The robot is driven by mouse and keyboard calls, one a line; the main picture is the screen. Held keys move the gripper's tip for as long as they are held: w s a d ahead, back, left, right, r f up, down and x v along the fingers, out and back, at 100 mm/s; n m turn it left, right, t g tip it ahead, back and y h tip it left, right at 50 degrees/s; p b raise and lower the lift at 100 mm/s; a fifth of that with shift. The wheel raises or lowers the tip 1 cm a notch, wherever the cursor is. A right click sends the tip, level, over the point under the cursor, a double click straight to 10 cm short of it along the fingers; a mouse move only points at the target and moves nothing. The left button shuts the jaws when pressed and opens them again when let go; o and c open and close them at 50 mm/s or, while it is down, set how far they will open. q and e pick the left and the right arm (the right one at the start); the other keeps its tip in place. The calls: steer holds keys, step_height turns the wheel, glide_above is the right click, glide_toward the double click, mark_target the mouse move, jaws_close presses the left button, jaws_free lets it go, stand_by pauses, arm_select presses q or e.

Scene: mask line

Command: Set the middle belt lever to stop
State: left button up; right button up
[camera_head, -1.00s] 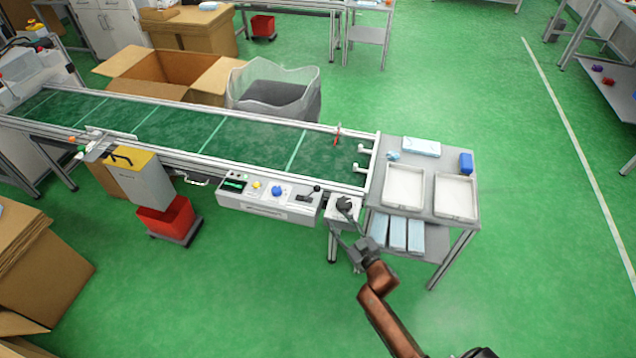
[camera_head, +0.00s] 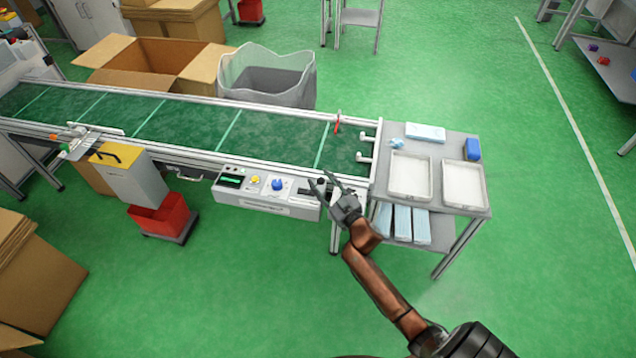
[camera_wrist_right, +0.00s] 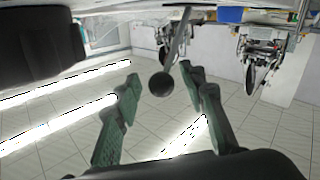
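The belt lever is a thin metal rod with a round black knob (camera_wrist_right: 161,85), seen best in the right wrist view. It rises from the right end of the white control panel (camera_head: 265,208) on the conveyor's front side. My right gripper (camera_head: 326,180) is at that end of the panel, its fingers pointing up-left in the head view. In the right wrist view its two green-padded fingers (camera_wrist_right: 160,80) stand apart on either side of the knob, with gaps visible. The gripper partly hides the lever and the small box beside the panel. My left gripper is not in view.
A grey table (camera_head: 446,146) with white trays (camera_head: 410,176) stands to the right. The floor in front is clear.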

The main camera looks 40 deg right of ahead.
steer(key=shift+c, duration=0.4)
steer(key=shift+a, duration=0.1)
jaws_close()
